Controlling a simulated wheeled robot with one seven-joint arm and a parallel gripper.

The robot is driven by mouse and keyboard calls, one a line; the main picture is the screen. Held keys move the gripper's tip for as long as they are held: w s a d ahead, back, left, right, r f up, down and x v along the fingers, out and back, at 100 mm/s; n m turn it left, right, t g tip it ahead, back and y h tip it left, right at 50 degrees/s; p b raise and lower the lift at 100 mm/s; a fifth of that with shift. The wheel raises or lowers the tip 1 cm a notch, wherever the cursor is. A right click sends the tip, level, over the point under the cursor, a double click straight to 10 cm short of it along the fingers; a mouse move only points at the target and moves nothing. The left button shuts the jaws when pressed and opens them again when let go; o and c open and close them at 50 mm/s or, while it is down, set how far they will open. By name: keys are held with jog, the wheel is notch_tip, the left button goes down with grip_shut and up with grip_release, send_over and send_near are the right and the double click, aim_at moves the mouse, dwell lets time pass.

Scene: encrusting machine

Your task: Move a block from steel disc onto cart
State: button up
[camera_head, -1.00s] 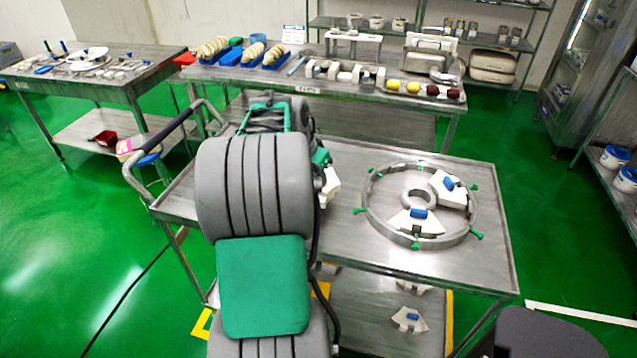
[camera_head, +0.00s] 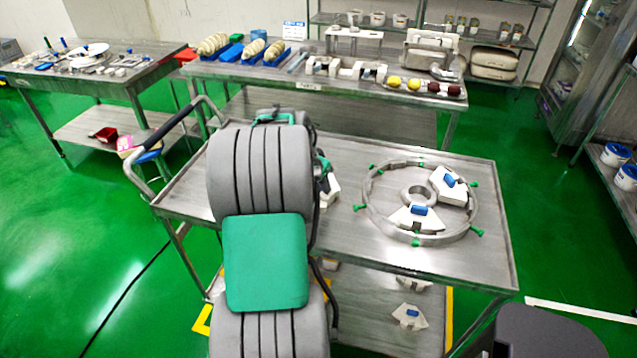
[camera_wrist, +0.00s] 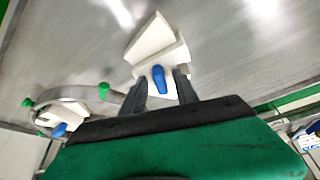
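A white block with a blue grip (camera_wrist: 158,78) lies between the two fingers of my gripper (camera_wrist: 160,84) in the wrist view. The fingers stand apart, with gaps on both sides of the blue grip. In the head view the block (camera_head: 331,192) shows partly behind my arm, left of the ring, on or just above the cart (camera_head: 350,245). The cart's top fills the wrist view's background. The steel disc (camera_head: 373,217), a ring with green knobs, carries two white blocks with blue grips, one at right (camera_head: 452,187) and one in front (camera_head: 414,218).
Further white blocks (camera_head: 410,316) lie on the cart's lower shelf. Behind stands a long table (camera_head: 300,85) with food pieces and parts. Another table (camera_head: 130,90) is at the left, shelves at the right. The cart's front right top is clear.

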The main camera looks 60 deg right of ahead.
jog(key=shift+a+r, duration=0.1)
jog(key=shift+r, duration=0.5)
jog(key=v, duration=1.1)
jog(key=w+a+n+t, duration=0.1)
jog(key=w+a+n, duration=0.3)
jog(key=w+a, duration=0.35)
jog(key=w+a+n+t+y, duration=0.1)
jog(key=w+a+n, duration=0.25)
jog(key=a, duration=0.65)
jog(key=w+a+n+t, duration=0.25)
jog(key=a+n, duration=0.25)
jog(key=a, duration=0.5)
jog(key=s+a+f+n+y, duration=0.1)
jog(key=a+n, duration=0.3)
jog(key=a, duration=0.5)
jog(key=s+a+f+n+y, duration=0.2)
jog(key=s+a+f+n, duration=0.1)
jog(key=a, duration=0.6)
jog(key=shift+s+a+f+n, duration=0.15)
jog(key=shift+a+f+n, duration=0.3)
jog(key=shift+n, duration=0.3)
jog(key=shift+d, duration=0.1)
